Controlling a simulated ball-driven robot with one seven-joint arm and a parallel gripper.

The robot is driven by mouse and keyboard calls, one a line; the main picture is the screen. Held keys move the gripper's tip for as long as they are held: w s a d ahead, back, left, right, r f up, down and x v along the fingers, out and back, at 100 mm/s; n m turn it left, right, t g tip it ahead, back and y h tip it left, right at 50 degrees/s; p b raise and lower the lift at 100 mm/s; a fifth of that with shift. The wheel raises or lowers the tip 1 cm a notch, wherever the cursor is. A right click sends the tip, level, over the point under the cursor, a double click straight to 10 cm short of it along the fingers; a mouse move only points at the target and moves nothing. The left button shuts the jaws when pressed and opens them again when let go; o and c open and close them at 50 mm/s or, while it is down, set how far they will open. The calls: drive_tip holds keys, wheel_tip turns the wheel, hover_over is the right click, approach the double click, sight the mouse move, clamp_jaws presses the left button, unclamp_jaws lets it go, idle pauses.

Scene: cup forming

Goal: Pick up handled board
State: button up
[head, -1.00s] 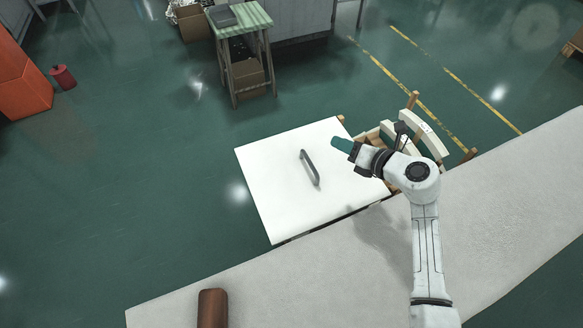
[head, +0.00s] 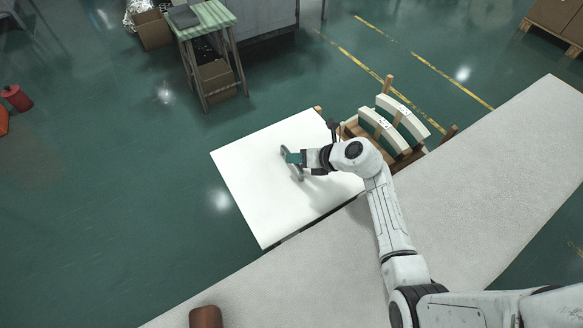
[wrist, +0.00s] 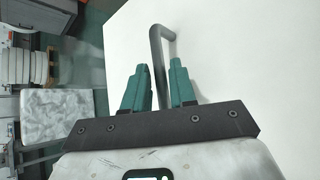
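The handled board (head: 250,185) is a large flat white panel with a dark grey bar handle (head: 293,171) on its top face. In the wrist view the board (wrist: 240,55) fills the right side, and the handle (wrist: 158,42) rises between my green fingertips. My gripper (head: 288,158) is at the handle in the head view. In the wrist view my gripper (wrist: 160,80) has its two fingers apart, one on each side of the handle, with gaps visible. The handle's lower part is partly hidden between the fingers.
A long pale grey surface (head: 470,190) runs along the board's near side. A wooden rack with curved white pieces (head: 402,117) stands right of the board. A brown cylinder (head: 206,317) lies at the bottom. A green-topped stand (head: 207,18) is farther back.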

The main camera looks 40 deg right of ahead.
drive_tip(key=shift+x, duration=1.4)
drive_tip(key=shift+c, duration=0.2)
clamp_jaws()
drive_tip(key=shift+r, duration=0.1)
